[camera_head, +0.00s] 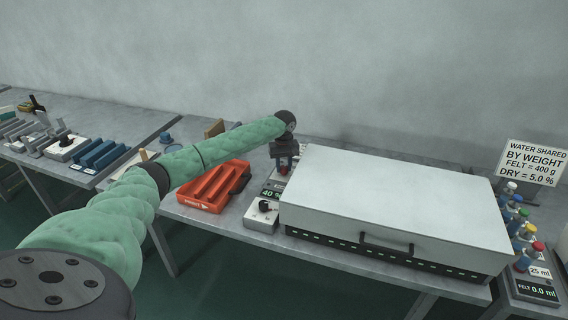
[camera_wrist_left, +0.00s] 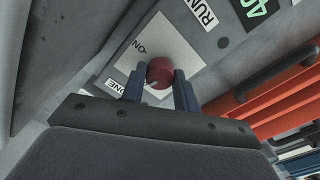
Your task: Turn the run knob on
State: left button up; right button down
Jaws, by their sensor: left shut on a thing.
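The run knob (camera_wrist_left: 159,73) is a round red knob with a pale pointer line. It sits on a white plate (camera_wrist_left: 185,40) on a grey panel, with "RUN", "ON" and a partly covered label around it. My left gripper (camera_wrist_left: 160,86) is shut on the knob, one blue finger on each side of it. The pointer's exact setting is hard to tell. My right gripper is out of view.
The large white box with a handle (camera_head: 395,205) stands directly right of the gripper. An orange tray (camera_head: 207,203) lies to the left. A small box with a black knob (camera_head: 262,212) and a green "40 %" display (camera_head: 272,191) are in front.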

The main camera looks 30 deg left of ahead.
pick_arm(q)
jog(key=m+p, duration=0.3)
jog(key=m, duration=0.2)
jog(key=shift+r+m, duration=0.1)
jog(key=shift+m, duration=0.6)
jog(key=shift+m+p, duration=0.45)
jog(key=shift+m, duration=0.55)
jog(key=m, duration=0.2)
jog(key=shift+m, duration=0.3)
jog(key=shift+m+p, duration=0.4)
jog(key=shift+m, duration=1.6)
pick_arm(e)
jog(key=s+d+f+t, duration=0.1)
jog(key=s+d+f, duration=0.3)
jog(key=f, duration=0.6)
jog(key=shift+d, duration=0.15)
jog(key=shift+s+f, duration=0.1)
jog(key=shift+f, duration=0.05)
